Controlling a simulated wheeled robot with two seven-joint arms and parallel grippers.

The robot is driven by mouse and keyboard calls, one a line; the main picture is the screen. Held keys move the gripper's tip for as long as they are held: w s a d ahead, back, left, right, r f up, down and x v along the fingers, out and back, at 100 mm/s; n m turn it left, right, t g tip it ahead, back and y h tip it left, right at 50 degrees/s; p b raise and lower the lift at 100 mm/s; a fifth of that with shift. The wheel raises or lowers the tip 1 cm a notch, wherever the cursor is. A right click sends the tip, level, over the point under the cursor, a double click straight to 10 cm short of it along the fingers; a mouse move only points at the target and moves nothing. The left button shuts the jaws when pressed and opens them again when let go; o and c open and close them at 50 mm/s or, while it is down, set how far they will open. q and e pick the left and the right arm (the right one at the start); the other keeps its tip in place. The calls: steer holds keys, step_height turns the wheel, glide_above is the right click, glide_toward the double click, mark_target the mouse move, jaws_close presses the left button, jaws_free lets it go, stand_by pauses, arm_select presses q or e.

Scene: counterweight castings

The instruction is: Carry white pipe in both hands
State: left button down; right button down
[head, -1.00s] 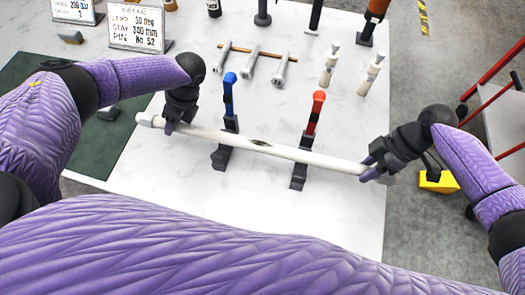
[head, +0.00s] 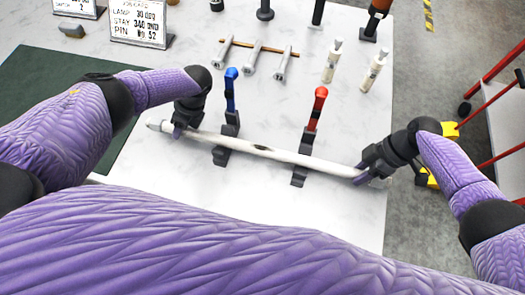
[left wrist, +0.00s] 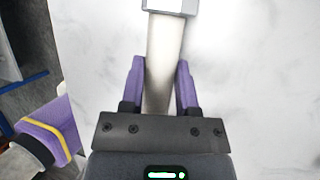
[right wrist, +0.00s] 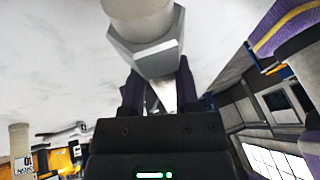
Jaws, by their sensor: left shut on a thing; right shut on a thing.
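The white pipe (head: 270,152) lies across the head view, left end a little farther back, with a dark mark near its middle. My left gripper (head: 180,132) is shut on it near its left end; the left wrist view shows the pipe (left wrist: 165,55) between the fingers, with a grey hexagonal collar beyond. My right gripper (head: 363,173) is shut on it near its right end; the right wrist view shows a hexagonal end piece (right wrist: 145,40) above the fingers. The pipe crosses a blue-handled clamp (head: 231,95) and a red-handled clamp (head: 316,105). I cannot tell whether it touches them.
Bolts on a wooden rack (head: 250,61), two white bottles (head: 371,72) and a sign (head: 139,22) stand behind on the white table (head: 225,210). A green mat (head: 55,85) lies left. A red-railed cart (head: 495,110) and a yellow object (head: 428,180) are right, off the table.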

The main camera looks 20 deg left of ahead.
arm_select(q)
steer(key=shift+f, duration=0.25)
arm_select(e)
steer(key=shift+f, duration=0.25)
arm_select(q)
steer(key=shift+c, duration=1.7)
jaws_free()
arm_select(e)
steer(key=shift+c, duration=1.7)
jaws_free()
arm_select(q)
steer(key=shift+r, duration=0.1)
arm_select(e)
steer(key=shift+r, duration=0.1)
arm_select(q)
steer(key=v, duration=1.2)
arm_select(e)
steer(key=v, duration=1.2)
